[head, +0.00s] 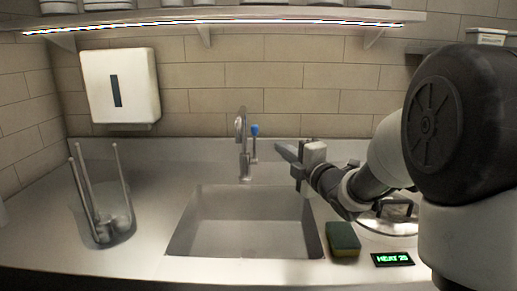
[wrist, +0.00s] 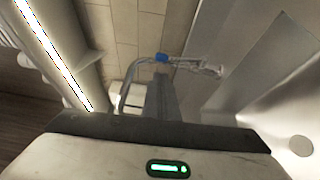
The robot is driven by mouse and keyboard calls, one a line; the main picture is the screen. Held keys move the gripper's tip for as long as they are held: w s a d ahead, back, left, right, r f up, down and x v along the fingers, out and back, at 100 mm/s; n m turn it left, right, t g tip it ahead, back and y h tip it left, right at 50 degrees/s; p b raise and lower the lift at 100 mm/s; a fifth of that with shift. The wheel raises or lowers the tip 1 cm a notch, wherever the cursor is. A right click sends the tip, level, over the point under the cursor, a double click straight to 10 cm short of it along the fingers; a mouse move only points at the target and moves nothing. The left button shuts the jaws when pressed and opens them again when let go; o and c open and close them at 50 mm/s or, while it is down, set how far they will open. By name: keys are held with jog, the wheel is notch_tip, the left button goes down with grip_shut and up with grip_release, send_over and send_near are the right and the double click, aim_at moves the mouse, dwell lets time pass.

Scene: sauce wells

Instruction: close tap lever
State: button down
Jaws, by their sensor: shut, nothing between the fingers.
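The tap (head: 242,145) is a metal gooseneck standing at the back edge of the sink. Its thin lever (head: 254,147) stands upright on the right side, with a blue tip (head: 254,130). My gripper (head: 279,147) is to the right of the lever, fingers pointing left toward it, with a small gap in the head view. The fingers are shut and empty. In the wrist view the shut fingers (wrist: 160,88) reach toward the blue tip (wrist: 161,57), and the tap's curved spout (wrist: 128,90) is left of them. Whether the fingers touch the lever cannot be told there.
The sink basin (head: 240,225) is empty. A green and yellow sponge (head: 342,239) and a lit "HEAT" display (head: 392,259) lie at its right. A clear container with utensils (head: 104,218) stands left. A shelf (head: 200,18) and a white dispenser (head: 120,86) are on the wall.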

aim_at(256, 127)
jog(key=x, duration=1.3)
jog(key=shift+w+a+b, duration=0.2)
jog(key=shift+w+b, duration=0.1)
jog(key=shift+b, duration=0.05)
jog(key=shift+w+a+r+p, duration=0.1)
jog(key=shift+w+r+p, duration=0.35)
jog(key=shift+p, duration=0.55)
jog(key=shift+w+r+m+g+h+p, duration=0.25)
jog(key=shift+w+g+p, duration=0.2)
jog(key=shift+p, duration=0.6)
